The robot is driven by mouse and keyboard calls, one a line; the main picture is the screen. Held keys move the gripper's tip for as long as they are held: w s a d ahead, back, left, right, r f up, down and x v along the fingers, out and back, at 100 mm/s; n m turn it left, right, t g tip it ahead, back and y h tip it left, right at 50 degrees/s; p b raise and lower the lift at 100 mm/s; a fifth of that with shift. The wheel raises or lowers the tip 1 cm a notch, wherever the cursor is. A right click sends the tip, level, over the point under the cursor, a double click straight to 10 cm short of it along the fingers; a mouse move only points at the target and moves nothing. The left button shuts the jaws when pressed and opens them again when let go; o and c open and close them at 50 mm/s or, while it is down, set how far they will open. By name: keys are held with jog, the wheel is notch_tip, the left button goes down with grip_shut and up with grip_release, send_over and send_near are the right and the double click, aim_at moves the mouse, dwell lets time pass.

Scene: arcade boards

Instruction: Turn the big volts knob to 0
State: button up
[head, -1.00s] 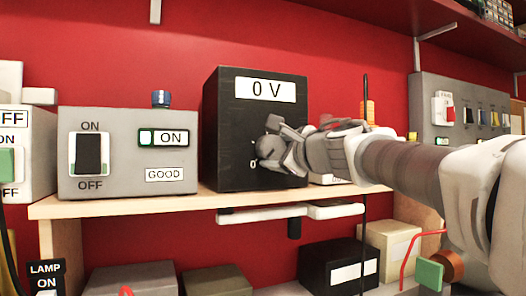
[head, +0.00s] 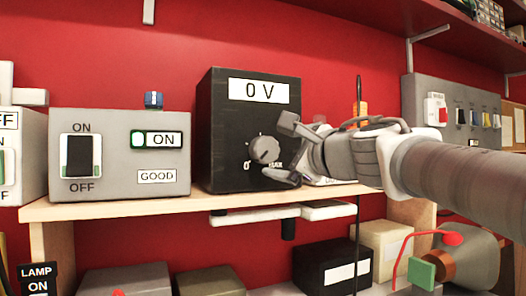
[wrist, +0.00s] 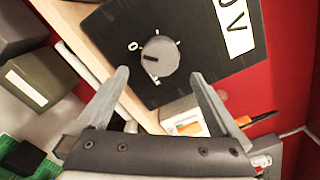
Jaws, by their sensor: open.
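The black box (head: 220,140) stands on the wooden shelf, and its display (head: 258,91) reads "0 V". The big grey round knob (head: 264,150) is on its front, with a "0" mark at its lower left and "MAX" at its lower right. In the wrist view the knob (wrist: 160,56) shows a dark pointer line directed toward the "0" side. My gripper (head: 291,153) is just right of the knob in the head view, apart from it. In the wrist view my gripper (wrist: 158,92) has its fingers spread wide with nothing between them, and the knob lies beyond the tips.
A grey box (head: 120,185) with an ON/OFF switch and a lit "ON" label stands left of the black box. A grey panel (head: 420,100) with several switches is at the right. Boxes stand below the wooden shelf (head: 120,207).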

jog(key=p+v, duration=0.1)
jog(key=v, duration=1)
jog(key=shift+p, duration=0.3)
jog(key=shift+s, duration=0.1)
